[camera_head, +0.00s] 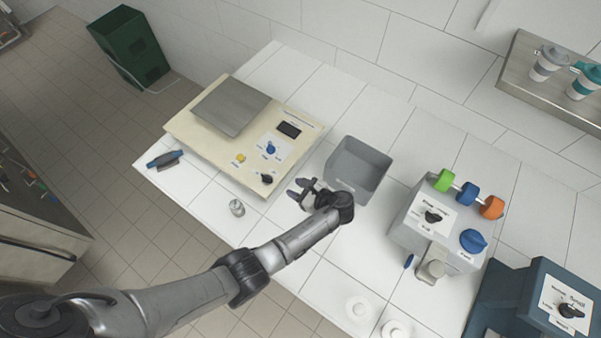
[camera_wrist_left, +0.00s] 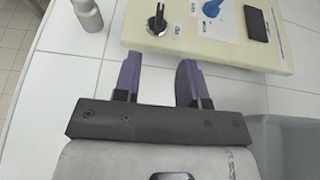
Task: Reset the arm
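My left arm reaches in from the left in the head view. Its gripper (camera_head: 302,190) is above the white tiled counter, between the cream scale-like machine and the grey bin. In the left wrist view the two purple fingers of this gripper (camera_wrist_left: 158,80) are apart with nothing between them, and white counter shows in the gap. The cream machine (camera_wrist_left: 215,55) lies just beyond the fingertips. My right gripper is in neither view.
A grey bin (camera_head: 371,155) stands just right of the gripper. The cream machine (camera_head: 190,127) has a metal plate and knobs. A small metal bottle (camera_head: 237,208) stands left. A grey dispenser (camera_head: 408,232) and a dark blue machine (camera_head: 536,295) are at right. A shelf (camera_head: 535,88) holds cups.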

